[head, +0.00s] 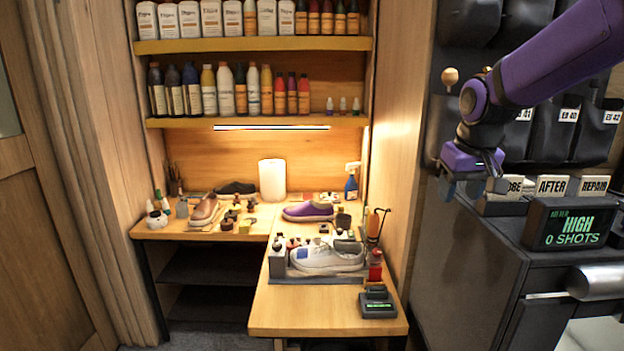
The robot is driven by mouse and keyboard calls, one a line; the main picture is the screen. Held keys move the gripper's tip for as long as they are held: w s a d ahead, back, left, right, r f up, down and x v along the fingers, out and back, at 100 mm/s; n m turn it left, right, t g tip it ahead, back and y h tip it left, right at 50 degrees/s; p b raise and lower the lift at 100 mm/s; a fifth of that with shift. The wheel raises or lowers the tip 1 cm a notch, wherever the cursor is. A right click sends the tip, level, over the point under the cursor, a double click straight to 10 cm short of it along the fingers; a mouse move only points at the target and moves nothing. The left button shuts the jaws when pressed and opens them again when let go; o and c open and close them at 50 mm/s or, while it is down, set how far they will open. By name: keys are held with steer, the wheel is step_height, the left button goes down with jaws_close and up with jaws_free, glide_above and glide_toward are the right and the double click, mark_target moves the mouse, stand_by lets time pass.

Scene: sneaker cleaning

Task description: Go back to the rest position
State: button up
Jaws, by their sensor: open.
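My gripper (470,185) hangs at the end of my purple arm in the upper right of the head view. It is open, and I see nothing between its fingers. It is in front of the dark cabinet, to the right of the wooden workbench and apart from it. A white sneaker (327,256) rests on a grey tray (318,280) on the near part of the bench. A purple shoe (309,211) and a brown shoe (204,210) lie farther back.
A small black device (377,302) stands at the bench's front right. A red bottle (375,266) is behind it. Shelves (255,122) of bottles line the back wall. A display reading "HIGH 0 SHOTS" (574,226) and label blocks (552,186) stand on the dark cabinet (465,260).

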steer(key=s+d+r+t, duration=0.1)
steer(key=s, duration=1.1)
steer(key=s+d+r+m+t, duration=0.1)
steer(key=s+r, duration=0.1)
steer(key=s, duration=1.1)
steer(key=shift+s, duration=0.25)
steer(key=shift+w+r, duration=0.1)
steer(key=shift+w, duration=0.05)
